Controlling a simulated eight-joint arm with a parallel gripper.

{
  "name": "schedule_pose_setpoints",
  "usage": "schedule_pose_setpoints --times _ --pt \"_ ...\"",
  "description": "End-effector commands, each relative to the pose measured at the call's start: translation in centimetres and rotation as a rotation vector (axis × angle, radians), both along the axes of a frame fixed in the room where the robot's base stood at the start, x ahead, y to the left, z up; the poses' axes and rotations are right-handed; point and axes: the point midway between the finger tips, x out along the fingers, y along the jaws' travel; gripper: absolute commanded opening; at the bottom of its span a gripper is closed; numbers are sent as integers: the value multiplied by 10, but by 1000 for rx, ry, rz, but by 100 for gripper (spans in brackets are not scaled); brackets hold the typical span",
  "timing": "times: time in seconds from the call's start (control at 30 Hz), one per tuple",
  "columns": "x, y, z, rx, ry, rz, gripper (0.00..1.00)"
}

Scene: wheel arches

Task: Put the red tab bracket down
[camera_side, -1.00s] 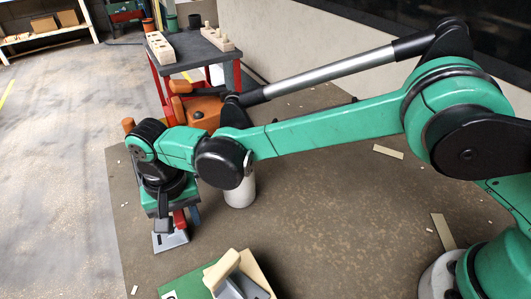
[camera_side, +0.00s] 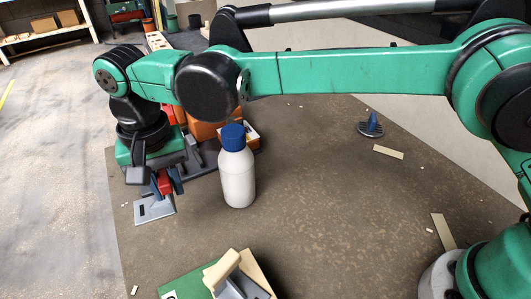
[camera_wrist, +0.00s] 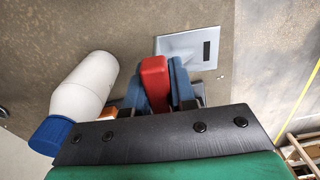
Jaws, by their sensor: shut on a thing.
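The red tab bracket has a grey plate with a dark slot (camera_side: 153,209) and a red tab (camera_side: 165,183). My gripper (camera_side: 166,181) is shut on the red tab, and the plate hangs below, over the brown work surface near its left edge. In the wrist view the red tab (camera_wrist: 155,82) sits between the blue fingers of my gripper (camera_wrist: 157,90). The grey plate (camera_wrist: 180,43) shows beyond them. The plate looks raised, but I cannot tell its exact height. My arm hides part of the area behind it.
A white bottle with a blue cap (camera_side: 237,180) stands right of my gripper. Orange and grey parts (camera_side: 203,132) lie behind it.

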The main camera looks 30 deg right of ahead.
Motion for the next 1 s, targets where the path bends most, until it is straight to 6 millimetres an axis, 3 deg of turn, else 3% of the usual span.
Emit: schedule_pose_setpoints --times 0.13,0.23,0.3,0.4,0.7,1.0 --pt "6 -9 26 0 0 -37 0" --pt "15 -29 52 0 0 -105 0" --pt "24 -54 71 0 0 -148 0" --pt "35 -97 84 0 0 -148 0" --pt "36 -211 86 0 0 -24 0" --pt "14 -281 81 0 0 68 0"
